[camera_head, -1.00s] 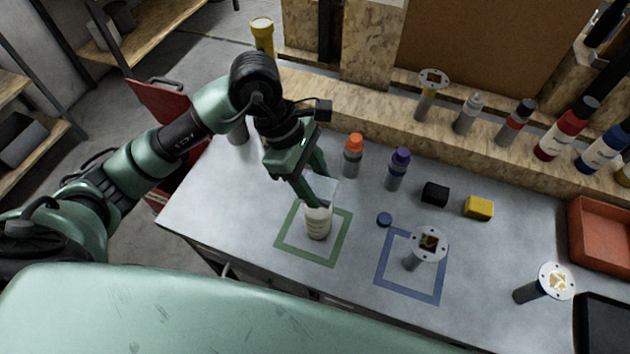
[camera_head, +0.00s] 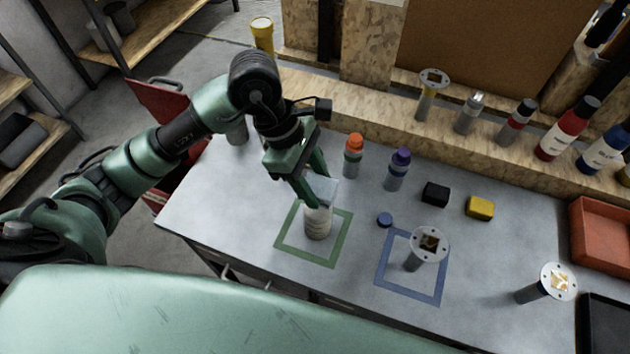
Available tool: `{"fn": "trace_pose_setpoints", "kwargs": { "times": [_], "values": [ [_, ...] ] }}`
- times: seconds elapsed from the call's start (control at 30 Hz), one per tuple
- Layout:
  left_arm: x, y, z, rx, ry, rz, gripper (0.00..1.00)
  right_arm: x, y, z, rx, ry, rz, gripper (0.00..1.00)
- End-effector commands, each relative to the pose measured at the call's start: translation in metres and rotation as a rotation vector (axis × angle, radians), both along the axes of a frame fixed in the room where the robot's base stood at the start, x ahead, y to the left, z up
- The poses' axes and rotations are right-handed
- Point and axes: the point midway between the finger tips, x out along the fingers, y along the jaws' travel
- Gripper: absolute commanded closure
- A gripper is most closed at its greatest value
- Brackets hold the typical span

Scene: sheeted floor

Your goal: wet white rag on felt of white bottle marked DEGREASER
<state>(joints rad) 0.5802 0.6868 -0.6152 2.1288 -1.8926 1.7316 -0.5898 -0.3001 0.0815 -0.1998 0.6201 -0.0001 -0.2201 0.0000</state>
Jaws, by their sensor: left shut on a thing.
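A white bottle (camera_head: 318,226) stands upright inside the green outlined square on the grey bench top. Its label is too small to read. My left gripper (camera_head: 318,203) is directly above the bottle, its fingers pointing down and shut on a pale white-grey rag (camera_head: 321,189). The rag is at the bottle's top; I cannot tell whether it touches the felt, because the fingers and the rag hide the bottle's top. My right gripper is not in view.
Orange-capped (camera_head: 353,157) and purple-capped (camera_head: 398,168) bottles stand behind. A black block (camera_head: 435,193), a yellow block (camera_head: 479,208) and a blue cap (camera_head: 384,220) lie to the right. A disc-topped post (camera_head: 429,246) stands in the blue square. The bench's left end is mostly clear.

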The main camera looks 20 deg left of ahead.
Motion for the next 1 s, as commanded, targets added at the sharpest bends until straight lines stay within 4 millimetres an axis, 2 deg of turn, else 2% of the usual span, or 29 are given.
{"fn": "trace_pose_setpoints", "kwargs": {
  "times": [0.37,1.0],
  "values": [
    [-0.002,0.001,-0.002,0.005,0.007,-0.001,0.87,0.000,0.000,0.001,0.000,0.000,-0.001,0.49],
    [0.000,0.000,0.052,0.002,0.001,0.000,0.87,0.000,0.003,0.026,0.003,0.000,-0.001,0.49]
  ]
}}
